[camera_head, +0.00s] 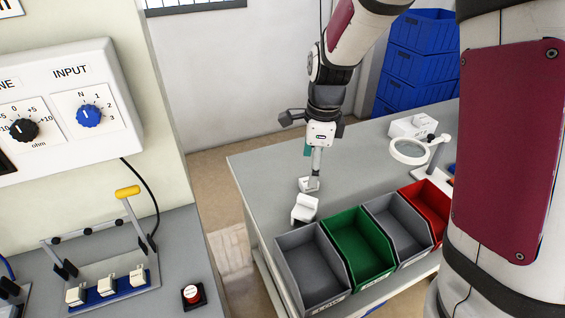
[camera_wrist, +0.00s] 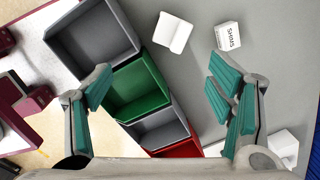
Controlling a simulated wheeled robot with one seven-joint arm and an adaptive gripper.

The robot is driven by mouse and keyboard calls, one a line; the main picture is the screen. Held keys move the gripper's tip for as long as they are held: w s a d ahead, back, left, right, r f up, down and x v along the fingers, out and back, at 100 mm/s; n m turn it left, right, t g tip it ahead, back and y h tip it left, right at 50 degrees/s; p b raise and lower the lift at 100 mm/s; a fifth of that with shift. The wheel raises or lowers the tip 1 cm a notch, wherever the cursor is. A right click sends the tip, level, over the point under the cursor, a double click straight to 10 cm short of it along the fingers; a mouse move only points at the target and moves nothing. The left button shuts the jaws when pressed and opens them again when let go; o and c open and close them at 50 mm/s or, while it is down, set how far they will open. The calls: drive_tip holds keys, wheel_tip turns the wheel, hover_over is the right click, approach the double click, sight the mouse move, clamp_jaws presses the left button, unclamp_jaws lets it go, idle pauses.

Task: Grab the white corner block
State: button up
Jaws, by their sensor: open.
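The white corner block (camera_head: 304,207) stands on the grey table, just behind the nearest grey bin. It also shows at the top of the wrist view (camera_wrist: 172,32), as an L-shaped white piece beyond my fingertips. My gripper (camera_head: 313,165) points down over the table, a little behind the block. In the wrist view my gripper (camera_wrist: 160,78) is open with teal finger pads wide apart and nothing between them. A small white box marked SHIMS (camera_wrist: 228,36) lies right of the block. In the head view that box (camera_head: 309,184) sits below my gripper.
A grey bin (camera_head: 312,268), a green bin (camera_head: 358,243), another grey bin (camera_head: 398,222) and a red bin (camera_head: 428,203) line the table's front edge. A magnifier (camera_head: 409,151) and white box (camera_head: 407,127) stand right. Table is clear left of my gripper.

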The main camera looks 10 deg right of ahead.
sight(304, 208)
drive_tip(key=w+f+m, duration=0.1)
drive_tip(key=f, duration=0.4)
drive_tip(key=w+f+m, duration=0.1)
drive_tip(key=f, duration=0.4)
drive_tip(key=w+f+m+b, duration=0.1)
drive_tip(key=f+m, duration=0.1)
drive_tip(key=f, duration=0.3)
drive_tip(key=shift+w+d+f+g, duration=0.1)
drive_tip(key=shift+w+g, duration=0.05)
drive_tip(key=shift+g, duration=0.15)
drive_tip(key=shift+w+a+f, duration=0.1)
drive_tip(key=shift+f, duration=1.4)
drive_tip(key=shift+w+a+f, duration=0.1)
drive_tip(key=shift+f, duration=1.35)
drive_tip(key=c, duration=1.1)
